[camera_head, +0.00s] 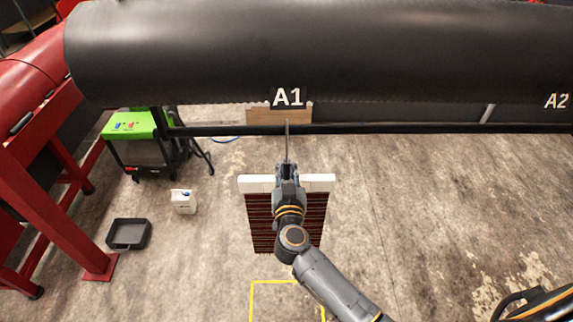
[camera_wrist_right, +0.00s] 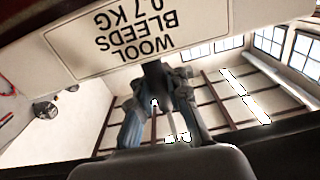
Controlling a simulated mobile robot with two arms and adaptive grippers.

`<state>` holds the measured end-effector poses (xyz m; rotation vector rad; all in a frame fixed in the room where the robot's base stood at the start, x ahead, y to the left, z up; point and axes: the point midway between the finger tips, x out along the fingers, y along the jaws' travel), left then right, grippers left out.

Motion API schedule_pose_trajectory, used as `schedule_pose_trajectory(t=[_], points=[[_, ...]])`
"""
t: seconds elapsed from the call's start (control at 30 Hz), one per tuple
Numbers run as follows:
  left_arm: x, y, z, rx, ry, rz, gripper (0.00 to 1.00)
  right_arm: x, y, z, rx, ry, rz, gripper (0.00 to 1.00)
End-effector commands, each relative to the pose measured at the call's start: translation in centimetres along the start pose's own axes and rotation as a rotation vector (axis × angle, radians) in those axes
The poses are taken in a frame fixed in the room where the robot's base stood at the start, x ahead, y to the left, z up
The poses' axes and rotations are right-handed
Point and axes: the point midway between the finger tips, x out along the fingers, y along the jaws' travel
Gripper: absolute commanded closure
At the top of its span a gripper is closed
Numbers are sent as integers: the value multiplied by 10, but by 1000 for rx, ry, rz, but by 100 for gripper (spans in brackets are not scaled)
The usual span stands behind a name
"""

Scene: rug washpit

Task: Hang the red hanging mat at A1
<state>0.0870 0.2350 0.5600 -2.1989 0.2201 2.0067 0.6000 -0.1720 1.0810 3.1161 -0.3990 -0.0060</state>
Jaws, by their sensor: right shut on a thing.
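The red hanging mat (camera_head: 262,230) hangs below a white header bar (camera_head: 322,183) in the head view. My right gripper (camera_head: 288,172) is shut at the middle of that bar, and the gripper and wrist cover the mat's centre. A thin grey hook (camera_head: 287,142) rises above the gripper and overlaps the dark rail (camera_head: 225,131) under the A1 sign (camera_head: 287,98). I cannot tell whether hook and rail touch. In the right wrist view, a white label panel (camera_wrist_right: 110,40) reading "WOOL BLEEDS 0.7 KG" shows upside down beyond my right gripper (camera_wrist_right: 160,90). My left gripper is not in view.
A large black roller (camera_head: 320,50) spans the top, with an A2 sign (camera_head: 556,101) at right. A green-topped machine (camera_head: 130,125), white jug (camera_head: 183,201), black tray (camera_head: 128,234) and red frame (camera_head: 50,180) stand left. Floor at right is open. A yellow outline (camera_head: 287,283) marks the floor.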

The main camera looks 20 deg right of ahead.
Motion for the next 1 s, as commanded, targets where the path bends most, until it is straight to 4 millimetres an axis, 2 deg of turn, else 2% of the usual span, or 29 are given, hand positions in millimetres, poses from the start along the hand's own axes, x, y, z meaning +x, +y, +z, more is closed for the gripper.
schedule_pose_trajectory(t=[0.4,0.43,0.57,0.87,1.0], points=[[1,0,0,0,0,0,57,0,0,2,1,4,0,100],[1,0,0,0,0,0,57,0,0,2,1,4,0,84],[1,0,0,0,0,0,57,0,0,2,1,3,0,57],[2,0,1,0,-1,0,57,-1,0,6,0,-3,0,57],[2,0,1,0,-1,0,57,-11,0,6,-1,-3,-1,57]])
